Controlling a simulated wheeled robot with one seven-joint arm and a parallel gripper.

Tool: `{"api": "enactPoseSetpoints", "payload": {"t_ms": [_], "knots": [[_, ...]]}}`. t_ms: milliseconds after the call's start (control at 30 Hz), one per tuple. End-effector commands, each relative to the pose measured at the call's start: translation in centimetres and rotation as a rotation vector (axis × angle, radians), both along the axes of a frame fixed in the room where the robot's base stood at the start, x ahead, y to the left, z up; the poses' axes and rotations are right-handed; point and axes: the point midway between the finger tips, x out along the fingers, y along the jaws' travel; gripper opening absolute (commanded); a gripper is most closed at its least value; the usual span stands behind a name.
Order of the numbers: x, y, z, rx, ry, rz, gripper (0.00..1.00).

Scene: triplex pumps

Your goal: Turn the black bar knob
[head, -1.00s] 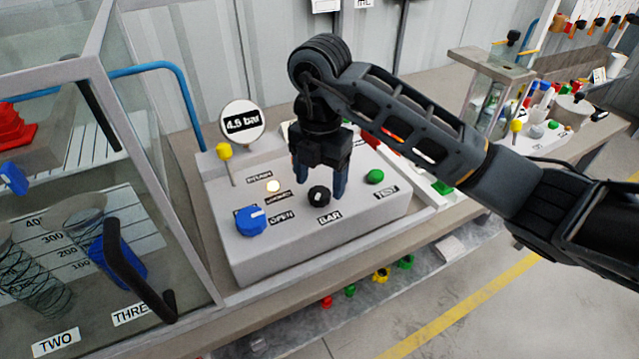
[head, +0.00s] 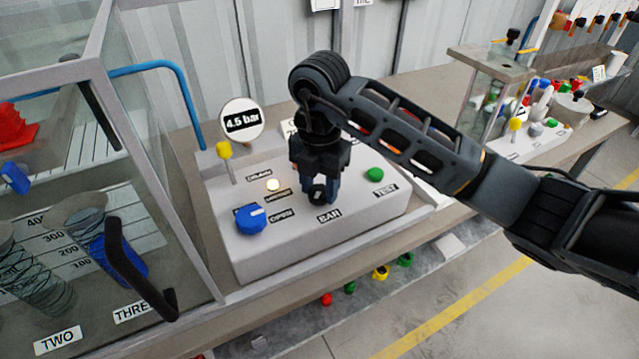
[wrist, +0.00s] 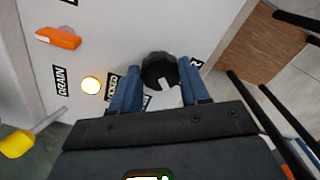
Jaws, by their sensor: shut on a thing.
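The black bar knob (head: 318,193) sits on the light grey control box (head: 345,235), behind its BAR label (head: 329,216). My gripper (head: 319,190) has come down over it, with blue fingers on either side. In the wrist view the knob (wrist: 160,71) shows its white pointer mark and lies between the tips of my gripper (wrist: 158,78). My gripper is shut on the knob. The round gauge (head: 241,121) behind the box reads 4.5 bar.
A blue knob (head: 251,219) by the OPEN label, a lit lamp (head: 273,185), a yellow-topped lever (head: 224,150) and a green TEST button (head: 375,174) share the box. A glass cabinet (head: 165,180) stands close on the left.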

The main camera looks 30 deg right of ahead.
Motion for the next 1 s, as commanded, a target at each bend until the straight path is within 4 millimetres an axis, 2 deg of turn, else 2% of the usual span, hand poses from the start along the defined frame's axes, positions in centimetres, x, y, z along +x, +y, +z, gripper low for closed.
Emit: {"api": "enactPoseSetpoints", "payload": {"t_ms": [33, 100, 467, 667, 1000], "knots": [[-0.01, -0.01, 0.02, 0.0, 0.0, 0.0, 0.22], [-0.01, -0.01, 0.02, 0.0, 0.0, 0.0, 0.16], [0.03, -0.04, -0.05, -0.001, -0.001, 0.059, 0.15], [0.08, -0.08, -0.13, -0.003, -0.001, 0.185, 0.15], [0.11, -0.06, -0.35, -0.004, -0.001, 0.499, 0.15]]}}
